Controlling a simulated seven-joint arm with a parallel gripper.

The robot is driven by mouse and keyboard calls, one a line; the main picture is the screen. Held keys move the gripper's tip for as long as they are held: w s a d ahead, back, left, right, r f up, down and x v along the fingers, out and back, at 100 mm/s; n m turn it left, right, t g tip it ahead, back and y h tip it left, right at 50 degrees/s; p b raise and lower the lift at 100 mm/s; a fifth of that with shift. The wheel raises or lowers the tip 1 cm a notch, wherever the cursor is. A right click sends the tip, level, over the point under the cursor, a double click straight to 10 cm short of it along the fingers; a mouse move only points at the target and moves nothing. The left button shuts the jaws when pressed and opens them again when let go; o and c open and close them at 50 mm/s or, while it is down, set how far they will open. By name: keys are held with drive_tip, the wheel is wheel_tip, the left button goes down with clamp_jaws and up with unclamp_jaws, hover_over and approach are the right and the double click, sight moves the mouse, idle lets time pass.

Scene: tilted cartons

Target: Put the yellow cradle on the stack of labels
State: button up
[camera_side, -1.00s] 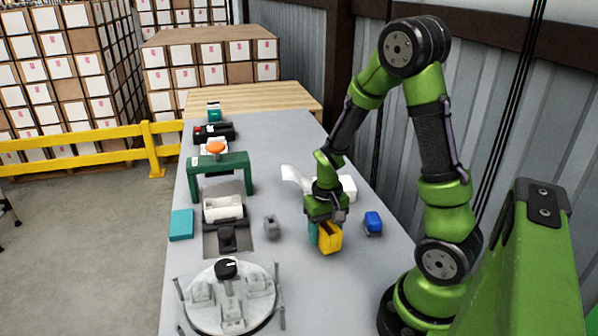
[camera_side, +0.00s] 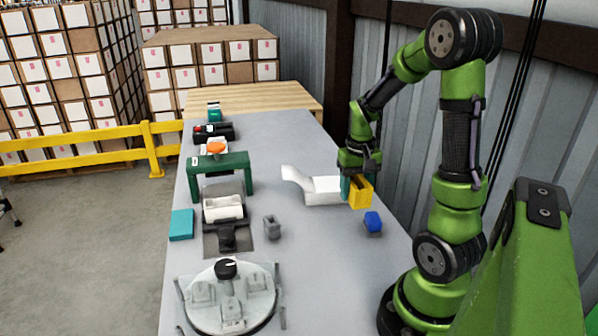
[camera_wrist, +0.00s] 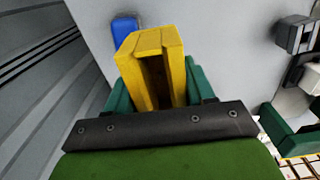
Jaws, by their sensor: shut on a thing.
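The yellow cradle (camera_side: 361,194) is held in my gripper (camera_side: 356,188), which is shut on it. In the wrist view the cradle (camera_wrist: 150,62) sits between the two green fingers, with a slot facing the camera. In the side view it appears raised, at the right side of the grey table. A flat teal block (camera_side: 181,224) lies at the table's left edge, far to the left of my gripper; it may be the stack of labels, but I cannot read any marking. The cradle's far side is hidden.
A blue block (camera_side: 373,222) lies just below the cradle in the side view. A white curled piece (camera_side: 318,188) lies left of my gripper. A small grey block (camera_side: 272,227), green arch (camera_side: 221,173) and round grey fixture (camera_side: 230,297) stand further left.

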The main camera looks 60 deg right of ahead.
hover_over(329, 184)
drive_tip(key=shift+s+f, duration=0.15)
drive_tip(key=shift+f, duration=0.55)
drive_tip(key=shift+d+f, duration=0.1)
drive_tip(key=shift+f, duration=1.65)
drive_tip(key=shift+f, duration=0.2)
drive_tip(key=o, duration=1.1)
